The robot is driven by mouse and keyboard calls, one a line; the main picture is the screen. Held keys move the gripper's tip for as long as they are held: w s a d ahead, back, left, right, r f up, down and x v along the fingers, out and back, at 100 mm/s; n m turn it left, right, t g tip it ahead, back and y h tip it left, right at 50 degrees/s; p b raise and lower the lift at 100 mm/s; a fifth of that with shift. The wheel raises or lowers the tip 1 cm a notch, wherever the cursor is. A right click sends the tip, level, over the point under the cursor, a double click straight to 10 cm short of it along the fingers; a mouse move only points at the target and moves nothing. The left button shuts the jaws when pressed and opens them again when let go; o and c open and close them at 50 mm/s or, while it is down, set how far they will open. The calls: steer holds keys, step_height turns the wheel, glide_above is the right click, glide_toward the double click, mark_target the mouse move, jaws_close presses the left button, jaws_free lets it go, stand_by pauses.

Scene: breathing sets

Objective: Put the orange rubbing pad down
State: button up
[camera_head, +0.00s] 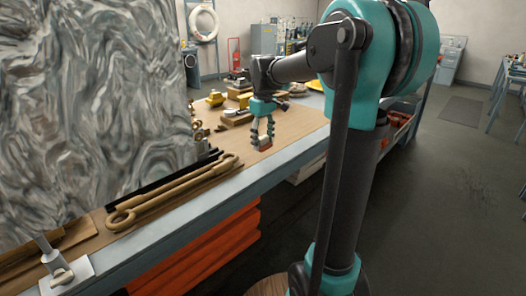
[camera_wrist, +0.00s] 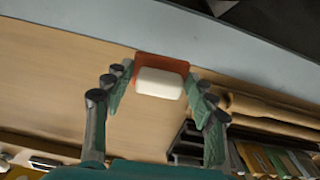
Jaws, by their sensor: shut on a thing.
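My gripper (camera_head: 263,133) is over the wooden bench top, near its front edge, pointing down. It is shut on the orange rubbing pad (camera_head: 265,144), a small block with a pale back and an orange-red face. In the wrist view the pad's pale back (camera_wrist: 160,83) lies between the fingertips of my gripper (camera_wrist: 160,88), with the orange part (camera_wrist: 164,63) showing beyond it. The pad is close to the bench top (camera_head: 301,125); I cannot tell whether it touches it.
Long brown wooden rods with ringed ends (camera_head: 174,192) and a black bar (camera_head: 163,179) lie left of the pad along the front edge. A large marbled slab (camera_head: 90,110) stands at the left. Yellow items (camera_head: 215,98) lie farther back. Bare wood surrounds the pad.

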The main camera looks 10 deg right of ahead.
mark_target(263, 159)
steer(key=shift+f, duration=2.3)
steer(key=o, duration=1)
steer(key=shift+f, duration=0.15)
steer(key=r, duration=1.7)
steer(key=shift+a+r, duration=0.2)
steer(key=shift+a, duration=0.1)
